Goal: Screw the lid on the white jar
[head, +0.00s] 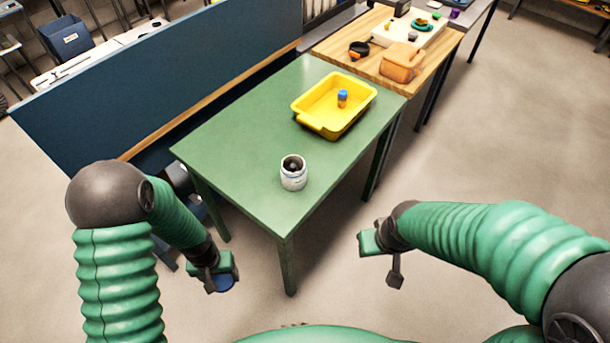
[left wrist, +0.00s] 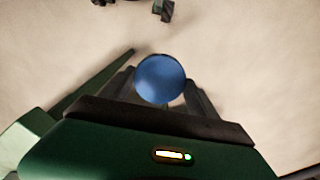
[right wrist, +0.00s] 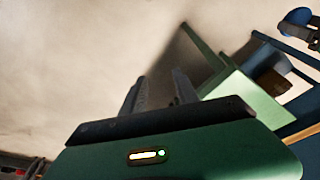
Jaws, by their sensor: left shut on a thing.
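The white jar (head: 293,178) stands upright on the green table (head: 235,140), near its front edge. Its top looks open and dark inside. My left gripper (head: 222,280) is shut on a round blue lid (head: 224,284), low in front of the table and apart from the jar. The lid also shows between the fingers in the left wrist view (left wrist: 160,78). My right gripper (head: 383,262) is right of the table's front corner, away from the jar. In the right wrist view its fingers (right wrist: 160,85) stand apart with nothing between them. The lid's underside is hidden.
A yellow tray (head: 312,116) with a small blue-and-orange item (head: 342,98) sits behind the jar. A wooden table (head: 440,50) with an orange box (head: 402,63) adjoins the far end. A blue partition (head: 130,85) runs along the left. The green tabletop around the jar is clear.

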